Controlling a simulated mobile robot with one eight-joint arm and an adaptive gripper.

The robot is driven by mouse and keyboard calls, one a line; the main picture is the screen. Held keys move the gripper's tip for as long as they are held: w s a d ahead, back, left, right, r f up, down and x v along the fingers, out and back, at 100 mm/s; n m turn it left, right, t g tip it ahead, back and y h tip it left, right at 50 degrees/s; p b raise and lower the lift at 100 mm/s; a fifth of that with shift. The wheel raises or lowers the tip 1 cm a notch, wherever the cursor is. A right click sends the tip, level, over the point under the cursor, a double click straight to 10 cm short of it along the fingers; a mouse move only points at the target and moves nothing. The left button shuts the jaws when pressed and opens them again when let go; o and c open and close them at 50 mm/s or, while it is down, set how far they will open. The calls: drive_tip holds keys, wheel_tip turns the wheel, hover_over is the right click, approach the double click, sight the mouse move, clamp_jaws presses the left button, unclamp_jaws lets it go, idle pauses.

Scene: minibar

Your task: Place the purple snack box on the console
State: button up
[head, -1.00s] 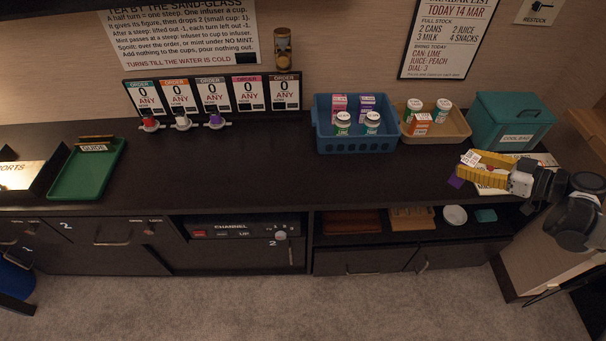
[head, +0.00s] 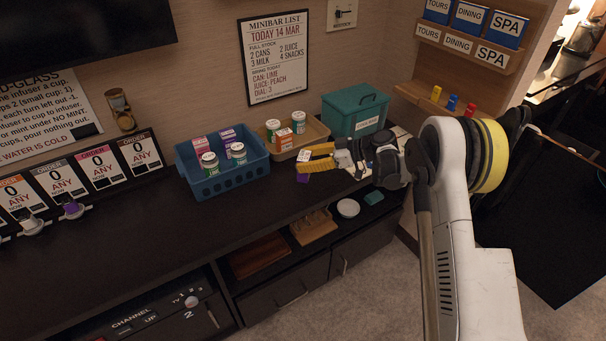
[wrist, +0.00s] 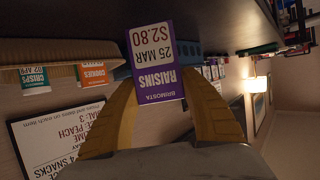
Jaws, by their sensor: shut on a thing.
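The purple snack box (wrist: 154,62), labelled RAISINS, is between the yellow fingers of my gripper (wrist: 160,95) in the wrist view, its label upside down there. In the head view my gripper (head: 303,163) is shut on the box, and a small purple part (head: 302,178) shows below the fingertips. The dark console top (head: 150,225) lies beneath it. The gripper is in front of the tan basket. I cannot tell whether the box touches the console.
The tan basket (head: 312,141) holds bottles and an orange box. A blue crate (head: 215,184) with cartons and bottles stands to its left. The teal cool bag (head: 357,115) stands behind my arm. The console left of the blue crate is largely clear in front of the order signs (head: 98,170).

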drive_tip(key=shift+w+a+f, duration=0.1)
drive_tip(key=shift+w+f, duration=0.05)
drive_tip(key=shift+f, duration=0.05)
drive_tip(key=shift+f+b, duration=1)
drive_tip(key=shift+f, duration=0.85)
drive_tip(key=shift+f, duration=0.1)
drive_tip(key=shift+f, duration=0.15)
drive_tip(key=o, duration=1.2)
drive_tip(key=shift+c, duration=0.2)
drive_tip(key=shift+r, duration=0.2)
